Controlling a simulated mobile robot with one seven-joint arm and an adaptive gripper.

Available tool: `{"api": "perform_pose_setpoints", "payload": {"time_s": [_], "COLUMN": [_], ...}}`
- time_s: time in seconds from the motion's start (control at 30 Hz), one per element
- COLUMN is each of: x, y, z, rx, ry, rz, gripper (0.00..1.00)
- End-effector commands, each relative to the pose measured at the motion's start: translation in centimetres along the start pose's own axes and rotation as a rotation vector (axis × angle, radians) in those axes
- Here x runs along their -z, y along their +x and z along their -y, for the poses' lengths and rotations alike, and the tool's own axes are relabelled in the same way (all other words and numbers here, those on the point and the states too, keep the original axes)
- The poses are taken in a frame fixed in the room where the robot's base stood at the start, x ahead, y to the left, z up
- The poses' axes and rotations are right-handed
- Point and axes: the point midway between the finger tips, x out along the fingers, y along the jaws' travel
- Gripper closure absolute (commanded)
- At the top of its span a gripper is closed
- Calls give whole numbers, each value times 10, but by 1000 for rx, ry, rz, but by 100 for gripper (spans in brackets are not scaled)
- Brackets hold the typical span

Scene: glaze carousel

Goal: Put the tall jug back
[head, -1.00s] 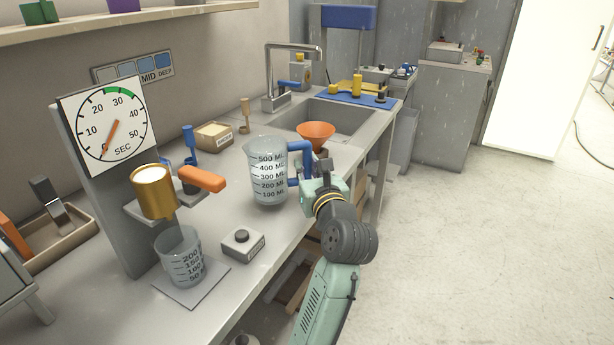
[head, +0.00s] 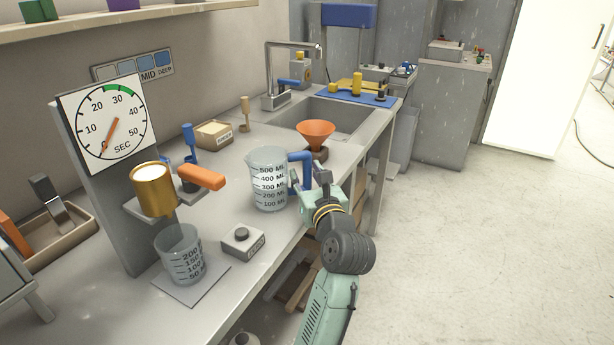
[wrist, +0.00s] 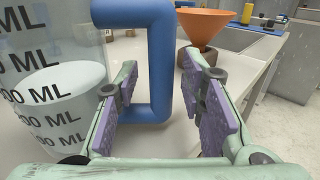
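The tall jug (head: 268,180) is clear, with ML markings and a blue handle (wrist: 160,60). It stands upright on the counter, with something pale inside. My gripper (head: 308,187) is at the handle, on the jug's right side. In the wrist view my gripper (wrist: 172,105) is open. The handle's upright bar shows between its two purple-padded fingers, with a gap on the right; whether the left finger touches it I cannot tell. The jug's base is partly cut off in the wrist view.
An orange funnel (head: 316,133) stands just behind the handle, also in the wrist view (wrist: 204,27). A small beaker (head: 180,256), a button box (head: 243,241) and a dial (head: 106,122) with a golden cup (head: 154,190) stand nearer. The sink (head: 338,116) lies behind.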

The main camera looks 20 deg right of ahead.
Motion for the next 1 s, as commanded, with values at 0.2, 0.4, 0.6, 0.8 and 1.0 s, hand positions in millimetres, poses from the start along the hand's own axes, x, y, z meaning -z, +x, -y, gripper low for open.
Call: {"api": "perform_pose_setpoints", "payload": {"time_s": [0.2, 0.4, 0.6, 0.8, 1.0], "x": [-2, -2, -2, -2, -3], "y": [0, -24, -69, -104, -119], "z": [0, 0, 1, 1, 0], "rx": [0, 1, 3, 2, 0], "ry": [0, -1, -3, -2, -2], "rz": [1, 1, 1, 0, 0], "gripper": [64, 64, 64, 64, 64]}}
